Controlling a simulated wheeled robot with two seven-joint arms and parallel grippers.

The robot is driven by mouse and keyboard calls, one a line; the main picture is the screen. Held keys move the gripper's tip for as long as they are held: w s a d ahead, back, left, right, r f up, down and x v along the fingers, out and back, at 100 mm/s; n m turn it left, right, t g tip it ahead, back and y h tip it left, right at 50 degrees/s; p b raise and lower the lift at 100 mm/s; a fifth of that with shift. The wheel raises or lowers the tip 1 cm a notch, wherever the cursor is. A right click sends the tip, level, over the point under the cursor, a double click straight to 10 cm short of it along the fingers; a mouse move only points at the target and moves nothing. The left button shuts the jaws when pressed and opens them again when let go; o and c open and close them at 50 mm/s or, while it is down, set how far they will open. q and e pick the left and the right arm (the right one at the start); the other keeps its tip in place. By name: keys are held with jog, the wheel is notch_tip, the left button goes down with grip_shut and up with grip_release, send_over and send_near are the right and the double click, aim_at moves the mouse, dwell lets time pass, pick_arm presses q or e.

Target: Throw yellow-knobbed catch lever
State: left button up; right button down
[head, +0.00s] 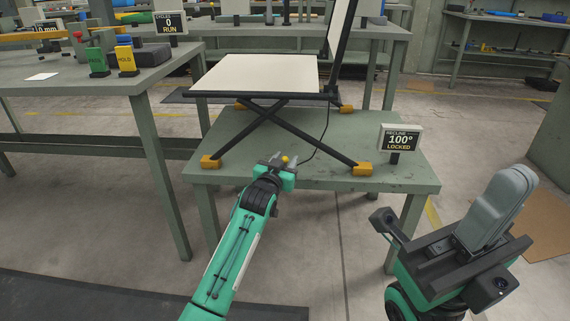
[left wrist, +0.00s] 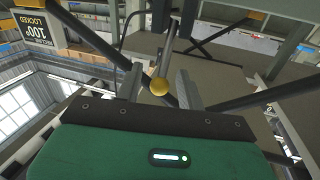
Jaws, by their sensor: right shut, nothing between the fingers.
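The yellow knob (head: 285,159) of the catch lever shows at my left gripper, in front of the folding lounger. In the left wrist view the knob (left wrist: 160,87) sits between the two fingers, with a visible gap on each side. A dark bar, apparently the lever, runs up from it. My left gripper (head: 282,161) is open around the knob; its fingers (left wrist: 159,84) look apart from it. The lounger has a pale seat (head: 255,75), a steep back panel (head: 340,25) and dark crossed legs (head: 275,118). My right gripper (head: 510,182) is shut and empty at the lower right.
The lounger stands on a green table (head: 330,180) on orange foot blocks (head: 362,169). A sign (head: 400,139) there reads RECLINE 100° LOCKED. A left bench (head: 80,75) holds green RESET-like and yellow HOLD blocks (head: 126,60). Floor between the benches is clear.

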pick_arm(q)
grip_shut()
jog(key=shift+r, duration=0.1)
